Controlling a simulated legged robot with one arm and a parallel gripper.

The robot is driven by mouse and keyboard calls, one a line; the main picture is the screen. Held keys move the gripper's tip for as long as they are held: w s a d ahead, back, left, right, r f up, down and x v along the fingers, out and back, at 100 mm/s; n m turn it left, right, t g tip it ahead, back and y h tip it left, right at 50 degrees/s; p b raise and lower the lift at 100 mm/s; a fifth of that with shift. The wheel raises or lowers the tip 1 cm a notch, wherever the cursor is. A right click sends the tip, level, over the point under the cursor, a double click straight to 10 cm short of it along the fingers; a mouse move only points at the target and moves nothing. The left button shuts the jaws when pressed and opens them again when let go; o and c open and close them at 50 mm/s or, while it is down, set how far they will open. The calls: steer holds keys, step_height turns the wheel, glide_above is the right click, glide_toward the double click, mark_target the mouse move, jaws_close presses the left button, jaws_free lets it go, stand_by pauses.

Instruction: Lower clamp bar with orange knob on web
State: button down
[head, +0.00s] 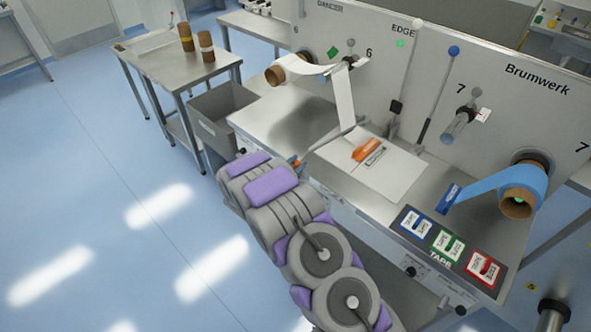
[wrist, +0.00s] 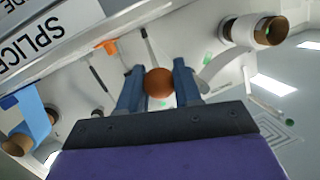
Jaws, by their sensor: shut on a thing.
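The orange knob (wrist: 159,83) sits between the two blue fingers of my gripper (wrist: 158,70) in the wrist view, and the gripper is shut on it. In the head view the knob (head: 299,163) is a small orange spot just past the end of my arm, which hides most of the gripper. The grey clamp bar (head: 332,140) runs from near the knob up and right toward the panel. The white web (head: 344,97) comes off a roll at the upper left and hangs down toward the bar. I cannot tell whether the bar touches the web.
A white splice plate (head: 390,179) with an orange tool (head: 367,149) lies right of the bar. A tape tray (head: 447,246) and blue roll (head: 519,196) are further right. A grey bin (head: 217,113) and side table (head: 171,68) stand left.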

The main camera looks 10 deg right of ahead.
steer(key=w+d+r+y+p, duration=0.1)
steer(key=w+d+r+p, duration=0.1)
steer(key=r+p, duration=0.4)
steer(key=w+d+r+g+p, duration=0.1)
steer(key=w+d+r+p, duration=0.1)
steer(key=r+p, duration=0.5)
steer(key=w+d+r+g+y+p, duration=0.1)
steer(key=d+r+p, duration=0.3)
steer(key=r, duration=0.5)
steer(key=shift+w+d+r+y+p, duration=0.35)
steer(key=shift+w+p, duration=0.35)
steer(key=shift+p, duration=0.45)
steer(key=c, duration=0.8)
jaws_free()
steer(key=shift+a+f, duration=0.15)
steer(key=b+v, duration=0.1)
steer(key=v, duration=1.6)
steer(key=shift+a+b, duration=0.25)
steer(key=shift+b, duration=0.15)
